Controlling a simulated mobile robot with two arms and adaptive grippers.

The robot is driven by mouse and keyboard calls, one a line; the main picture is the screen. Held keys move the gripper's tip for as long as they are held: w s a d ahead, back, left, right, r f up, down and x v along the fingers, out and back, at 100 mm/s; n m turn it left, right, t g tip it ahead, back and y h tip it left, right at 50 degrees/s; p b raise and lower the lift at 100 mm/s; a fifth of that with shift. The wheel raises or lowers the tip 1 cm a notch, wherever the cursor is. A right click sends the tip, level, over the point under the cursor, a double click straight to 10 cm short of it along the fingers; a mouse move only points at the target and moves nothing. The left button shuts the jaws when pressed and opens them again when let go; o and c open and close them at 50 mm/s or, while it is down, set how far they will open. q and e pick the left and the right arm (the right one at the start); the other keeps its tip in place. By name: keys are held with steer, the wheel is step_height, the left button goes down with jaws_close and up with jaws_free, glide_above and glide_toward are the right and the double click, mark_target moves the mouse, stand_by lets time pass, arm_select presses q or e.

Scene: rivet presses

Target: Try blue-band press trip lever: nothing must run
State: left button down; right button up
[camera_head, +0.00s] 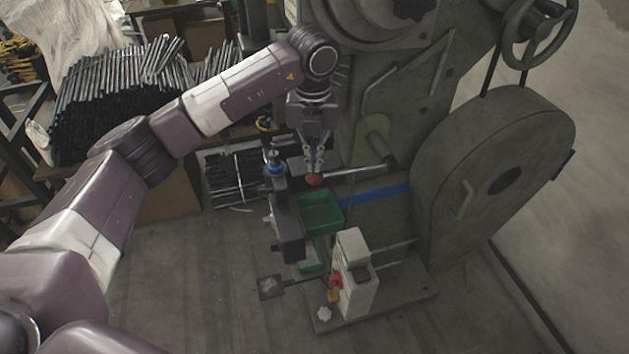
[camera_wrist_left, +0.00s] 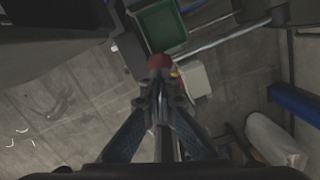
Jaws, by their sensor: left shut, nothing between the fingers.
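The press with the blue band (camera_head: 375,193) stands at the right; blue also shows at the right of the left wrist view (camera_wrist_left: 296,104). Its trip lever is a bare metal rod (camera_head: 355,172) ending in a red knob (camera_head: 314,179). In the left wrist view the red knob (camera_wrist_left: 158,61) lies just beyond my fingertips, and the rod (camera_wrist_left: 222,40) runs up to the right. My left gripper (camera_head: 314,167) points down, shut and empty, right above the knob. I cannot tell whether the fingertips touch it. My right gripper is in neither view.
A green bin (camera_head: 322,211) sits just below the knob. A control box (camera_head: 353,272) with red and yellow buttons stands in front. A foot pedal (camera_head: 270,287) lies on the floor. The large flywheel guard (camera_head: 492,185) is at the right. Metal rods (camera_head: 120,90) are piled behind my arm.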

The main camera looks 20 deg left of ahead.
mark_target(314, 175)
arm_select(q)
steer(key=shift+w+f+b, duration=0.15)
steer(key=shift+f+b, duration=0.35)
steer(key=shift+f, duration=1)
